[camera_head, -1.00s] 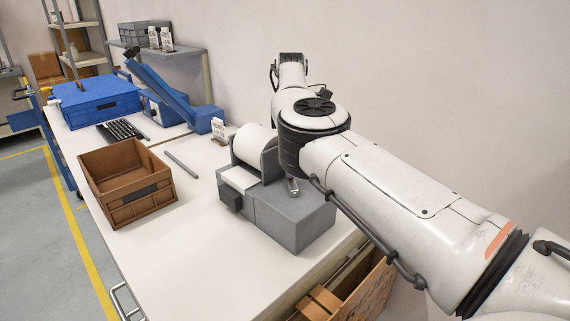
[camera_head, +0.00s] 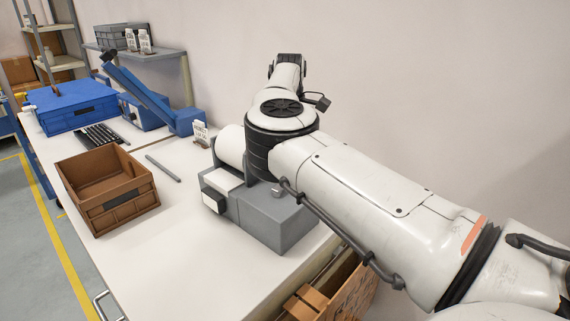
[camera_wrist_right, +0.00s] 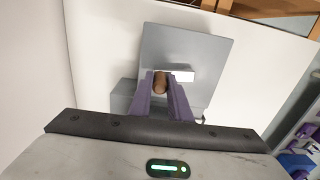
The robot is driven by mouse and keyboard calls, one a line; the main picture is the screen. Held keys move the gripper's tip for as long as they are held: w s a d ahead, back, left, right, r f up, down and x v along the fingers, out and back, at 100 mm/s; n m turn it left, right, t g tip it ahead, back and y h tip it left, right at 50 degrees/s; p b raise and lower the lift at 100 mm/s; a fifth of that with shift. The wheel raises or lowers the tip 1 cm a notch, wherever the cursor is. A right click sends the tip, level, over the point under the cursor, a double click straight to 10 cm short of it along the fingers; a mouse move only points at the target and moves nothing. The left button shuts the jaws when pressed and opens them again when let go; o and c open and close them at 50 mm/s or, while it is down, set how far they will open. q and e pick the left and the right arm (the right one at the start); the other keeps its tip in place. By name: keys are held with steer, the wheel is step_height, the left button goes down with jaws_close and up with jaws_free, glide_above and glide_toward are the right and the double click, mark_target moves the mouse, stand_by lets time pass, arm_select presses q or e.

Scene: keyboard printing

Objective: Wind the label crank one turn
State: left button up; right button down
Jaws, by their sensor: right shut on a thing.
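The grey label printer (camera_head: 275,215) stands on the white table with a white label roll (camera_head: 230,145) at its back. A pale patch (camera_head: 214,205) shows at the dark block on its left side. In the right wrist view, the purple fingers of my right gripper (camera_wrist_right: 160,90) are shut on the brown crank knob (camera_wrist_right: 160,79), beside the grey printer housing (camera_wrist_right: 185,50). A bright bar lies next to the knob. In the head view my right arm hides the gripper and most of the crank. My left gripper is not in view.
A brown open crate (camera_head: 110,205) stands left of the printer. A grey rod (camera_head: 163,168), a keyboard (camera_head: 100,135), a blue box (camera_head: 75,110) and a blue angled device (camera_head: 150,90) lie farther back. A cardboard box (camera_head: 345,295) sits below the table's right edge.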

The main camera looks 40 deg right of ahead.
steer(key=shift+s+m, duration=0.25)
steer(key=shift+m, duration=0.25)
steer(key=c, duration=1.6)
jaws_free()
steer(key=shift+c, duration=0.2)
steer(key=shift+r, duration=0.1)
step_height(320, 180, up, 10)
steer(key=shift+r+b, duration=0.1)
steer(key=shift+b, duration=0.2)
